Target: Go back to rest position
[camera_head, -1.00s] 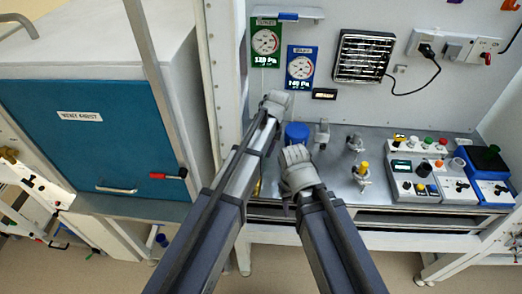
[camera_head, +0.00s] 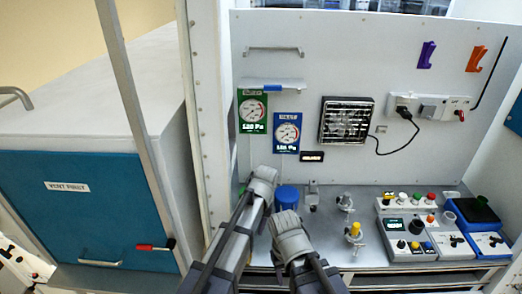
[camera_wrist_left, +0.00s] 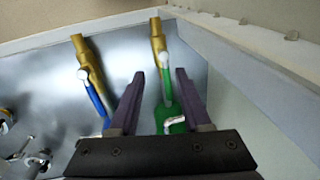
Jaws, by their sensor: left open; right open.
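In the head view, my left arm's wrist end (camera_head: 262,180) is at the left rear of the metal bench, near a blue cylinder (camera_head: 287,196). My right gripper's end (camera_head: 290,235) is in front of that cylinder; its fingertips are not distinct. In the left wrist view, my left gripper (camera_wrist_left: 158,75) shows two purple fingers apart with nothing clamped between them. Beyond them are a brass valve with a green handle (camera_wrist_left: 170,117) and one with a blue handle (camera_wrist_left: 97,98). The gripper's body hides part of the bench.
A bench (camera_head: 330,250) carries small valves (camera_head: 354,233), switch boxes (camera_head: 405,245) and a blue unit (camera_head: 475,212). Gauges (camera_head: 287,132) and a fan grille (camera_head: 346,120) are on the back panel. A large white cabinet with a blue door (camera_head: 80,215) stands at left.

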